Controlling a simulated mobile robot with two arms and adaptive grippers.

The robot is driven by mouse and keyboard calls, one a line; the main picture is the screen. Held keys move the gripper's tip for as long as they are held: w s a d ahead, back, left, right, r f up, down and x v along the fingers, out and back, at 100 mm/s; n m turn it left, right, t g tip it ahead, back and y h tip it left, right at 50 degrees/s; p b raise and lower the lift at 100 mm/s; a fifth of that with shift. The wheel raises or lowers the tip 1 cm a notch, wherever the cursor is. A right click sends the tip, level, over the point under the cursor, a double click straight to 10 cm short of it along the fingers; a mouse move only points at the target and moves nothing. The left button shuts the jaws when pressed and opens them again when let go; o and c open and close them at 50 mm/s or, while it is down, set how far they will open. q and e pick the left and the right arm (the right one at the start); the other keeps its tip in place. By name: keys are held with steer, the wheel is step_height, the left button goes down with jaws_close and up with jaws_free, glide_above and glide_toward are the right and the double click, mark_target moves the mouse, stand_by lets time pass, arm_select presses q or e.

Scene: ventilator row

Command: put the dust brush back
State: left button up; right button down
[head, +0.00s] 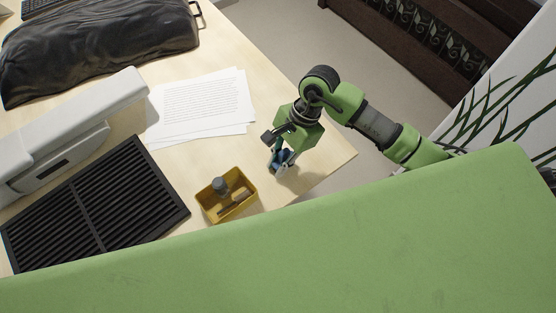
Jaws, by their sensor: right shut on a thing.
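My right gripper (277,150) is over the table's right end and points down. It is shut on a small blue thing with a pale end (284,160), most likely the dust brush; the fingers hide part of it, and I cannot tell whether it touches the table. A yellow tray (248,178) stands on the table to the left of and nearer than the gripper. In it are a grey round-topped thing (220,185) and a thin brownish thing (235,209). My left gripper is not in view.
Papers (203,104) lie behind the tray. A black slatted panel (97,205) and a pale grey device (72,132) are at left, with a dark bag (100,45) behind. The table (325,155) is bare around the gripper and ends just right of it.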

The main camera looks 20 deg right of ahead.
steer(key=shift+f, duration=0.2)
steer(key=c, duration=2)
jaws_free()
steer(key=shift+o, duration=0.2)
steer(key=shift+r, duration=0.1)
steer(key=shift+r, duration=0.15)
steer(key=shift+w+d+r, duration=0.15)
steer(key=shift+r, duration=0.05)
steer(key=b+v, duration=0.3)
steer(key=v, duration=0.7)
steer(key=shift+d+r, duration=0.1)
steer(key=shift+r, duration=0.2)
steer(key=shift+d+r, duration=0.1)
steer(key=shift+r, duration=0.3)
